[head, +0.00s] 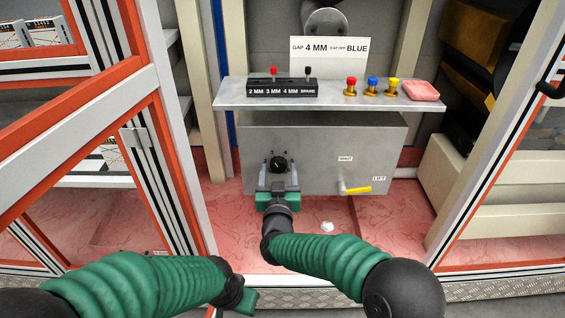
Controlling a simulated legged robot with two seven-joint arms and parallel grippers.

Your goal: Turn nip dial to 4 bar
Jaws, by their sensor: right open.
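The nip dial (278,163) is a round black knob on the front of the grey cabinet, with a scale around it. A pale pointer mark shows on it, but its numbers are too small to read. My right gripper (278,166) is in front of the cabinet, open, its two fingers one on each side of the dial. I cannot tell whether they touch it. My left gripper (243,300) is low at the bottom of the picture, away from the cabinet. Only its green body shows; its fingers cannot be made out.
Above is a shelf (353,99) with a black selector block (282,88), red, blue and yellow caps, and a pink block (420,91). A card (329,57) reads gap 4 mm, blue. A yellow valve lever (357,190) sits right of the dial. Orange-and-white frames flank the opening.

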